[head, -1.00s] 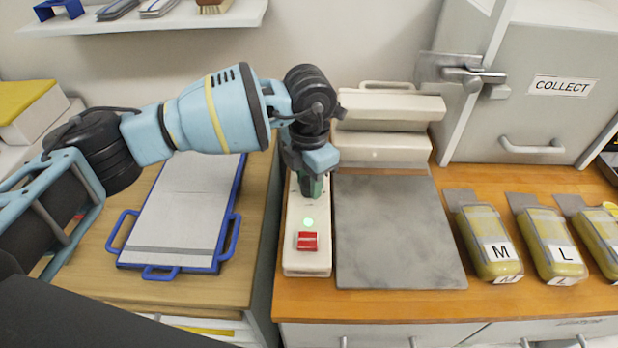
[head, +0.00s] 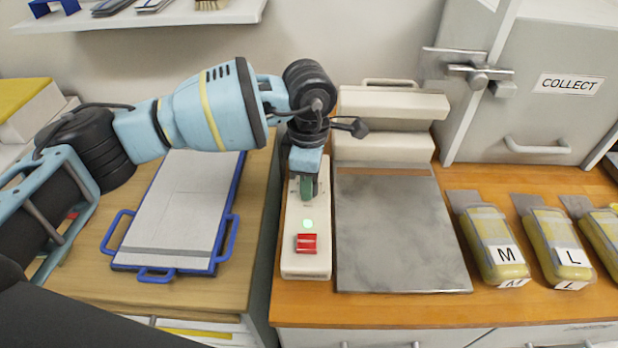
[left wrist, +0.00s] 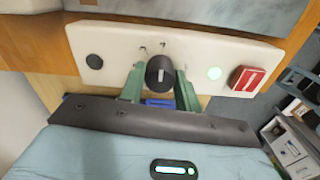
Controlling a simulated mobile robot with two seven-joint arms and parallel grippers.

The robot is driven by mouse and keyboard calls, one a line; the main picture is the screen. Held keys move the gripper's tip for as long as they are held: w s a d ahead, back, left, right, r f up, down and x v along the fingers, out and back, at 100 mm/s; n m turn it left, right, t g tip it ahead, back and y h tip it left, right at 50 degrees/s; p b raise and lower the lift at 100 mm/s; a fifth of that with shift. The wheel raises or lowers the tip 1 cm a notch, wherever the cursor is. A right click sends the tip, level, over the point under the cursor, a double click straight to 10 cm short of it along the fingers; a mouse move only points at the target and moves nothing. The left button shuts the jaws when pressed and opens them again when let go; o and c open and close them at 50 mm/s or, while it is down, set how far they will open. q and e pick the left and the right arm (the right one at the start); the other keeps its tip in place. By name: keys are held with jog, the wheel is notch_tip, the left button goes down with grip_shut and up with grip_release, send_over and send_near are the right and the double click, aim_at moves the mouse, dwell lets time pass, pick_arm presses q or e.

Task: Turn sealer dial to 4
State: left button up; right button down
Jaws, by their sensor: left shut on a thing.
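The sealer's white control panel (head: 305,268) lies on the orange counter, with a lit green lamp (head: 308,224) and a red switch (head: 306,243). The black dial (left wrist: 160,72) with a pale pointer line shows in the left wrist view. Marks around it are too small to read. My left gripper (head: 308,192) points down onto the panel's far part, its green fingers on either side of the dial and shut on it. In the head view the gripper hides the dial. My right gripper is not in view.
A grey plate (head: 400,245) and the cream sealer bar (head: 390,103) are right of and behind the panel. Yellow packs (head: 490,242) marked M and L lie at right. A blue-handled board (head: 180,215) is on the left table. A COLLECT locker (head: 540,110) stands behind.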

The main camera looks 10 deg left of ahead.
pick_arm(q)
jog(key=shift+m, duration=0.3)
jog(key=o, duration=1)
jog(key=shift+c, duration=0.2)
jog(key=shift+r, duration=3.95)
